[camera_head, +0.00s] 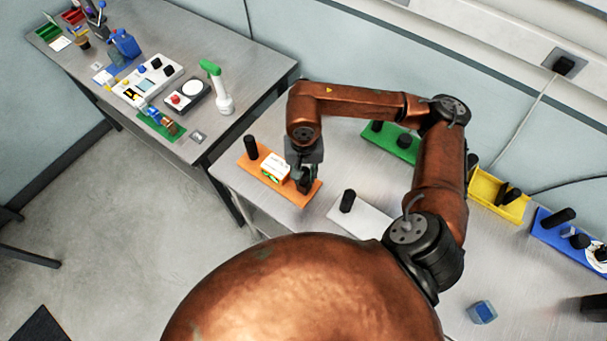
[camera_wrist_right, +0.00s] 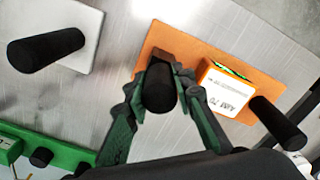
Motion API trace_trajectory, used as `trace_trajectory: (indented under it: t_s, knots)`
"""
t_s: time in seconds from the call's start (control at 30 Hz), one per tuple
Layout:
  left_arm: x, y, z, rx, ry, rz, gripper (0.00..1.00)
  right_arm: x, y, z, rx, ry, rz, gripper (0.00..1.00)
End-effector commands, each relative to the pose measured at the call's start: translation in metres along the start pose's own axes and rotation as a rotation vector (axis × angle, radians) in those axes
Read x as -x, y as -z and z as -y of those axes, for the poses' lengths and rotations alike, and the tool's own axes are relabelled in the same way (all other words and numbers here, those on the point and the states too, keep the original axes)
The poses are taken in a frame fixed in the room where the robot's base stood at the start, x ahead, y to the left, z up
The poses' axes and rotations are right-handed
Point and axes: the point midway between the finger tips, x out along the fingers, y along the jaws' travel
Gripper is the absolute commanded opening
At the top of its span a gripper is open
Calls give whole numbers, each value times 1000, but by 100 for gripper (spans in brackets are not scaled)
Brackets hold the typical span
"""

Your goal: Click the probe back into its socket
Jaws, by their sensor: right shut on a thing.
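An orange board (camera_head: 300,200) lies near the left end of the metal table. It bears a white labelled box (camera_head: 276,168) with a green mark, and a black upright cylinder (camera_head: 251,147) at its far left end. My right gripper (camera_head: 305,187) is low over the board's right end. In the right wrist view the gripper (camera_wrist_right: 160,105) is shut on a black rounded cylinder (camera_wrist_right: 160,88), which looks like the probe. A dark brown block (camera_wrist_right: 177,60) shows right beside it on the board. Whether the probe sits in a socket is hidden.
A white board with a black cylinder (camera_head: 347,201) lies to the right, a green board (camera_head: 405,149) behind. A yellow tray (camera_head: 485,190), a blue board (camera_head: 552,240) and a blue cube (camera_head: 482,312) are farther right. A side table (camera_head: 230,50) stands at left.

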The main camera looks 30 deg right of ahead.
Motion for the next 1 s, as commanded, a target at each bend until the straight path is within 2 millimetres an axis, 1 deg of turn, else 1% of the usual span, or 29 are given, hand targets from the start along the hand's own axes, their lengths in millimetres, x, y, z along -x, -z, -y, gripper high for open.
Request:
trace_trajectory:
  t_s: [0.23,0.43,0.47,0.73,0.9,0.93,1.0]
  knots:
    - [-4,-1,0,0,0,2,34,-4,0,0,0,0,0,0]
    - [-3,-1,0,0,0,1,34,-3,0,0,0,0,0,0]
    - [-3,-1,0,0,0,1,34,-3,0,0,0,0,0,25]
    - [-3,-1,0,0,0,1,34,-3,0,0,0,0,0,43]
    - [-3,-1,0,0,0,1,34,-3,0,0,0,0,0,43]
    - [-3,-1,0,0,0,1,34,-3,0,0,0,0,0,44]
    - [-3,-1,0,0,0,1,34,-3,0,0,0,0,0,49]
